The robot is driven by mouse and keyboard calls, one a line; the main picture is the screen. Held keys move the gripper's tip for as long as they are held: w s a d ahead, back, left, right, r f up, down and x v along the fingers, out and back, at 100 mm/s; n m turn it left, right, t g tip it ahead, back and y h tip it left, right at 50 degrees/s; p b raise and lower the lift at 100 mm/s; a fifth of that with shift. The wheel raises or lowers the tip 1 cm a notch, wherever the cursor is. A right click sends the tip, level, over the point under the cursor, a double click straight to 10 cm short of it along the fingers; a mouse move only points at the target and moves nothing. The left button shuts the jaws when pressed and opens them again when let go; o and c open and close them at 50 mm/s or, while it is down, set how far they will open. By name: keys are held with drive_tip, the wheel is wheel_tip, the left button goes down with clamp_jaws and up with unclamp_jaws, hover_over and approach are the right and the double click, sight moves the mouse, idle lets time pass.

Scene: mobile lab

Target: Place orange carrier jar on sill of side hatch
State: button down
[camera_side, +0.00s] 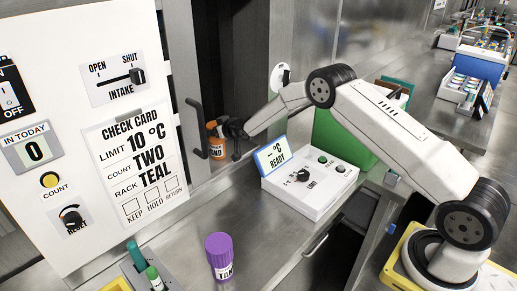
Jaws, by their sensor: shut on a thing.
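The orange carrier jar (216,139) has an orange top and a white label with dark letters, partly readable. It is upright or nearly so, at the lower part of the dark side hatch opening (220,60). My gripper (228,127) reaches in from the right and is shut on the jar's right side. The fingers are small and dark here. The sill is largely hidden by the jar, the gripper and the metal edge, so I cannot tell whether the jar's base touches it.
A dark handle (196,125) stands just left of the jar. A white control box (312,180) with a "READY" display is on the steel counter below my arm. A purple jar (220,256) and green-capped tubes (137,253) stand nearer. The counter between is clear.

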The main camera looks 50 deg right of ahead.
drive_tip(key=shift+f, duration=0.15)
unclamp_jaws()
drive_tip(key=shift+s+r, duration=0.1)
drive_tip(key=shift+r, duration=0.1)
drive_tip(key=shift+v, duration=0.95)
drive_tip(key=v, duration=1)
